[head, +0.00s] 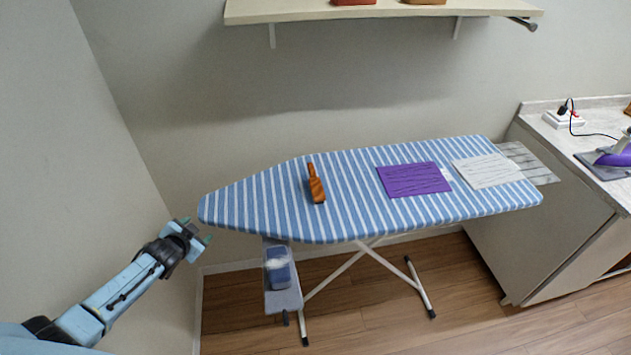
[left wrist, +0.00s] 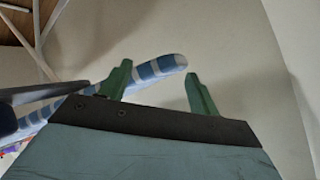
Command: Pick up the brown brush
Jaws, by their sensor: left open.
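The brown brush (head: 316,184) lies on the blue-and-white striped ironing board (head: 260,208), left of the board's middle. Its thin handle points toward the wall and its wider end toward me. My left gripper (head: 197,231) is open and empty, just off the board's rounded left end and apart from the brush. In the left wrist view, the two green fingers of my left gripper (left wrist: 160,88) stand apart, with the striped board's end (left wrist: 155,70) beyond them. The brush does not show in that view. My right gripper is not in view.
A purple cloth (head: 413,179) and a white cloth (head: 488,171) lie on the board's right half. A wall shelf (head: 380,10) hangs above. A counter (head: 590,125) with a purple iron (head: 616,156) stands at right. A blue container (head: 278,268) sits under the board.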

